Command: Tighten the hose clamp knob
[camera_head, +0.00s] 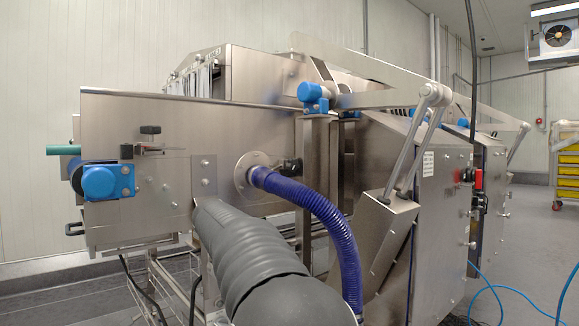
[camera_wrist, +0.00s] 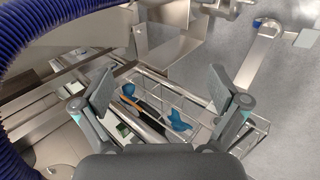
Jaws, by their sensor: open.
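The dark blue ribbed hose (camera_head: 325,220) runs from a round metal flange (camera_head: 241,178) on the steel machine side and curves down to the floor. A black knob-like part (camera_head: 292,166) sits at the hose's upper end, just right of the flange; I take it for the clamp knob. In the wrist view the hose (camera_wrist: 28,62) passes along the left edge, and no knob can be made out. My gripper (camera_wrist: 161,90) is open and empty, its two pads wide apart, with the hose to its left. In the head view my grey-sleeved arm hides the gripper.
A wire basket (camera_wrist: 252,128) with blue-ended items lies below the gripper. A blue motor housing (camera_head: 108,182) and a steel post stand out from the machine. A sloped steel lever arm (camera_head: 410,140) is at right. Open floor (camera_head: 540,235) lies right.

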